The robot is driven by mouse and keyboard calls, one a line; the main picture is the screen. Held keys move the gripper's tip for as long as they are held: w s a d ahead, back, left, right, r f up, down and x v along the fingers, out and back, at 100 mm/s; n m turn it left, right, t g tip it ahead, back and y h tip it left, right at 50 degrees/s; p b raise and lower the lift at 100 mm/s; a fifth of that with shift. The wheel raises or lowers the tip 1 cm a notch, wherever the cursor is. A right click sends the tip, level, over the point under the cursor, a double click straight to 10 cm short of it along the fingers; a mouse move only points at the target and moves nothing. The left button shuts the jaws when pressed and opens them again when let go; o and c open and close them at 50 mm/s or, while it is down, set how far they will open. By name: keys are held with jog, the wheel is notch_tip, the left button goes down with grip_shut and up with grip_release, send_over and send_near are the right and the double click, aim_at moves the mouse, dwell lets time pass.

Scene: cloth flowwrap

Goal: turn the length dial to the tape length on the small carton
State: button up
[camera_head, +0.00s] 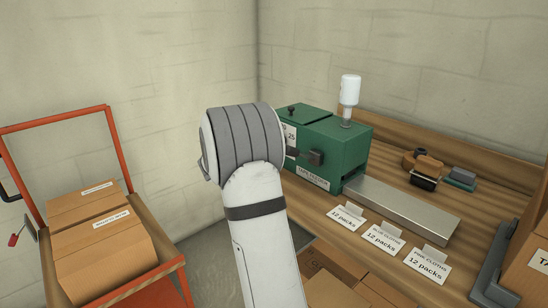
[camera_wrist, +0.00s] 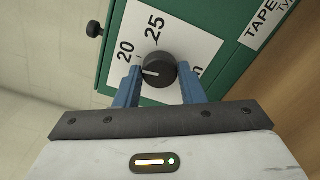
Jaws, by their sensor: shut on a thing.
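The length dial (camera_wrist: 160,70) is a round black knob on a white scale plate (camera_wrist: 190,35) on the green machine (camera_wrist: 236,62). In the wrist view my gripper (camera_wrist: 160,78) has its blue fingers on both sides of the knob and is shut on it. The white pointer line points left in the picture, just below the printed 20 and away from 25. Any mark behind the left finger is hidden. In the head view the green machine (camera_head: 342,146) stands on the bench, with the dial and my fingers hidden behind my arm. I cannot tell which box is the small carton.
A carton (camera_head: 527,262) with a cut-off label stands at the right edge. A red trolley (camera_head: 110,150) at left holds labelled cartons (camera_head: 104,250). A metal chute (camera_head: 405,208), several "12 packs" cards (camera_head: 384,238) and a white bottle (camera_head: 350,89) are around the machine.

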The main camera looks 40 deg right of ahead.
jog(key=shift+f+m+b, duration=0.1)
jog(key=shift+m+b, duration=0.7)
jog(key=shift+b, duration=0.25)
jog(key=o, duration=1)
jog(key=shift+a, duration=0.15)
jog(key=a, duration=0.5)
jog(key=a+p, duration=0.1)
jog(key=a, duration=0.1)
jog(key=shift+s+a, duration=0.25)
jog(key=shift+s, duration=0.1)
